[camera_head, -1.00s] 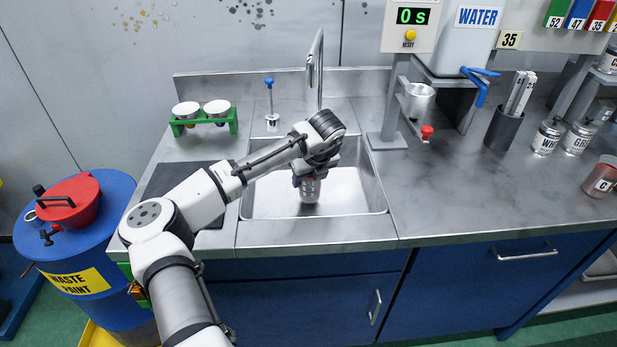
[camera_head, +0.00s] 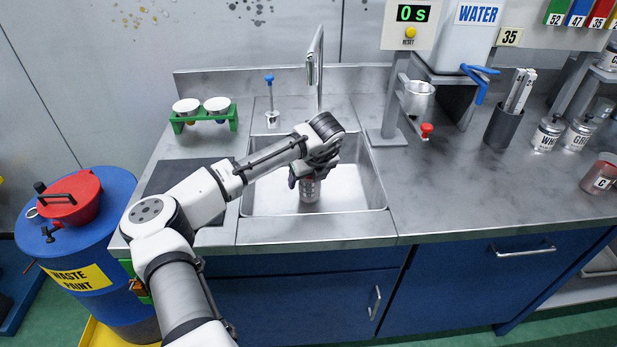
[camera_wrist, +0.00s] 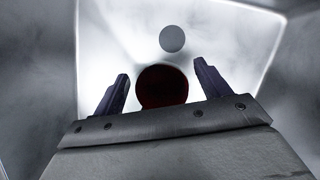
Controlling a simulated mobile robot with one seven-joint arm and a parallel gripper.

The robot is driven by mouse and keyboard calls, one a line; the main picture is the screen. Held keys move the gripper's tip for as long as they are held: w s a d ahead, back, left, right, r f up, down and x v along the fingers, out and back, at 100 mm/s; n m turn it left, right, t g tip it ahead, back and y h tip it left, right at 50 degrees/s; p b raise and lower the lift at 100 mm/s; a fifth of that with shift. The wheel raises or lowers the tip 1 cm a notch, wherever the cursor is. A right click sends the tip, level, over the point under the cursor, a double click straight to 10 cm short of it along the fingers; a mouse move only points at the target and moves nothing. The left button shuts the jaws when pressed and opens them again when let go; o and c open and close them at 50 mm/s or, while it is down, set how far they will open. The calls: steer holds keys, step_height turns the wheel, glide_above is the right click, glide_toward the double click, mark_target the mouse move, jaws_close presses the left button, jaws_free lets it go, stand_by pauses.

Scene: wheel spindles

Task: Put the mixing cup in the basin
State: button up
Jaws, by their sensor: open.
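The mixing cup (camera_head: 309,190) is a small grey cup with pale markings on its side. It stands in the steel basin (camera_head: 352,203), below my gripper (camera_head: 304,178). In the wrist view the cup's dark red round inside (camera_wrist: 162,87) shows between the two dark fingers of my gripper (camera_wrist: 160,90). The fingers are apart, with a visible gap on each side of the cup. The cup's far side and part of its rim are hidden by my gripper. The basin floor (camera_wrist: 222,50) and its round drain (camera_wrist: 172,39) show around the cup.
A tap (camera_head: 317,65) rises behind the basin. A green rack with two white-topped cups (camera_head: 204,118) stands at the back left. A stand with a metal cup (camera_head: 418,98) is right of the basin. A blue waste barrel (camera_head: 75,240) stands left of the counter.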

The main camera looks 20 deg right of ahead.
steer(key=b+v, duration=0.1)
steer(key=v, duration=0.6)
steer(key=shift+r, duration=0.3)
steer(key=shift+s, duration=0.1)
steer(key=shift+c, duration=0.3)
stand_by(0.5)
